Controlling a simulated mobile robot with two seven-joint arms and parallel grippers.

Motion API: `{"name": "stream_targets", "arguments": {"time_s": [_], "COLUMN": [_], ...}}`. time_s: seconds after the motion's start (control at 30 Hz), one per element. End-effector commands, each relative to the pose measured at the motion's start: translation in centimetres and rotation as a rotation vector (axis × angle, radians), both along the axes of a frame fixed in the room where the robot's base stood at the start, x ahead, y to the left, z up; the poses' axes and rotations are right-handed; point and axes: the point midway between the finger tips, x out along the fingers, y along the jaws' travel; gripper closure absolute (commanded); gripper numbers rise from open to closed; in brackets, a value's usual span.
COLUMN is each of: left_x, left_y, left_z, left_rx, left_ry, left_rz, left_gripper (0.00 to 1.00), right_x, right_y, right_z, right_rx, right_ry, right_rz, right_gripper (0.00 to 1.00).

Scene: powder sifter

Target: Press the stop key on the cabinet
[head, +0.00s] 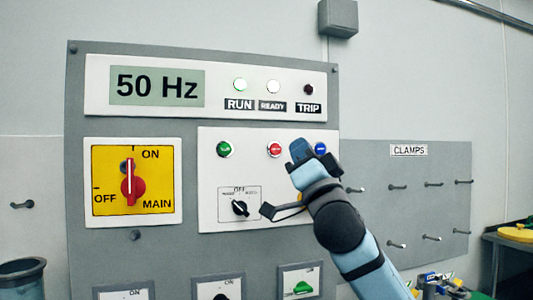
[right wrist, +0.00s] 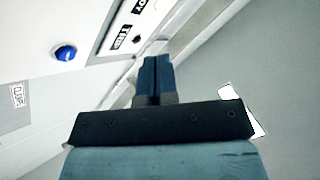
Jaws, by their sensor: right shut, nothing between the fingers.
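The cabinet (head: 103,262) is a grey panel on the wall. Its white key plate (head: 260,165) carries a green key (head: 224,149), a red key (head: 275,150), probably the stop key, and a blue key (head: 320,149). My right gripper (head: 300,150) is shut and empty, its tips between the red and blue keys in the head view. I cannot tell whether it touches the panel. In the right wrist view its closed fingers (right wrist: 155,78) point at the panel, with the blue key (right wrist: 65,52) to their left; the red key is not visible there. My left gripper is not in view.
The display (head: 157,86) reads 50 Hz. A red-handled main switch (head: 133,187) is left of the key plate. A black selector knob (head: 239,208) sits below the keys.

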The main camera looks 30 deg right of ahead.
Motion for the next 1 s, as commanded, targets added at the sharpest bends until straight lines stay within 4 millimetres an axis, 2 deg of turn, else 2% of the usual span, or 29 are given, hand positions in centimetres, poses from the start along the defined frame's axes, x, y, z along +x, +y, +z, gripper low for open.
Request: {"name": "stream_targets", "arguments": {"time_s": [0.3, 0.47, 0.87, 1.0], "left_x": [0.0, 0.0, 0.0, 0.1], "left_y": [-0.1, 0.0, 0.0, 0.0], "left_z": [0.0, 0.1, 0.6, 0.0], "left_rx": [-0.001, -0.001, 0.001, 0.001], "left_ry": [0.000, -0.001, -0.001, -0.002], "left_rz": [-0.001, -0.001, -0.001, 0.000], "left_gripper": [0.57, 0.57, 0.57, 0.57], "right_x": [0.0, 0.6, 5.7, 7.2], "right_y": [0.0, -0.2, -1.5, -1.8], "right_z": [0.1, 0.1, 0.2, -0.1], "right_rx": [0.001, 0.000, -0.001, 0.003], "right_ry": [-0.002, -0.002, 0.000, -0.001], "right_rz": [0.000, -0.002, -0.003, -0.001], "right_gripper": [1.00, 1.00, 1.00, 1.00]}}
